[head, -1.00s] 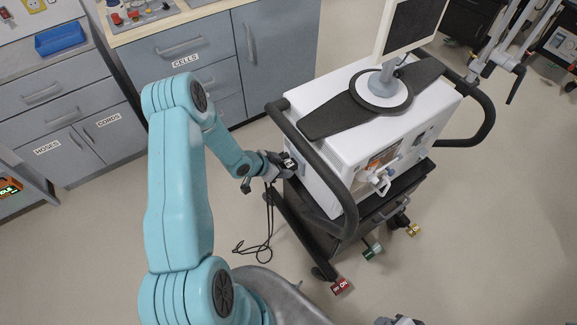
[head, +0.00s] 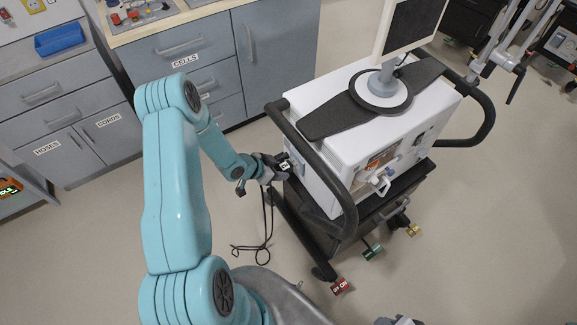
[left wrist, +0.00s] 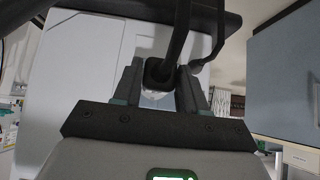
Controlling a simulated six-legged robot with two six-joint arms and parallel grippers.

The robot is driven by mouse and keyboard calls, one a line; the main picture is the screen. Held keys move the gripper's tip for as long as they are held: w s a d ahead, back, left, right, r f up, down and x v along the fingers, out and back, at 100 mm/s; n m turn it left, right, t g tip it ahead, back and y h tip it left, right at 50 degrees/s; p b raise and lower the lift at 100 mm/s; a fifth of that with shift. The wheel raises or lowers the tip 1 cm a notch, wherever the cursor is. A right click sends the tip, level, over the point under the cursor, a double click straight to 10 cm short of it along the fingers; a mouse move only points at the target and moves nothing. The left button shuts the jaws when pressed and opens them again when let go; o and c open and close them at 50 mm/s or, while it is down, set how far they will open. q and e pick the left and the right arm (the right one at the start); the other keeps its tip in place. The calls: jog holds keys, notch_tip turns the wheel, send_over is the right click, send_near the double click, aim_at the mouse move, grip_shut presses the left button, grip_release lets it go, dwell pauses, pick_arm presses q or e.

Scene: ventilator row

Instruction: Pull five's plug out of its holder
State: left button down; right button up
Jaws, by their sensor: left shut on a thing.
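The ventilator (head: 335,155) is a white box on a dark cart with black handle rails. My left gripper (head: 274,167) is at its left side, shut on a black plug (head: 284,165) with a small white label. A dark cord (head: 268,215) hangs from the plug in a loop toward the floor. In the left wrist view the black plug (left wrist: 160,72) sits between the two fingers, in front of the pale ventilator side (left wrist: 85,75). A light holder (head: 298,167) shows beside the plug; a small gap seems to lie between them. A grey piece at the bottom edge may be my right gripper (head: 399,321).
The black handle rail (head: 315,155) curves close by my left gripper. Grey drawer cabinets (head: 185,60) stand behind. Red, green and yellow tags (head: 341,286) mark the cart's feet.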

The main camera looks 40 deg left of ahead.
pick_arm(q)
jog(key=shift+s+a, duration=0.25)
jog(key=shift+s, duration=0.65)
jog(key=shift+s+a, duration=0.2)
jog(key=shift+s, duration=0.7)
jog(key=shift+s, duration=0.1)
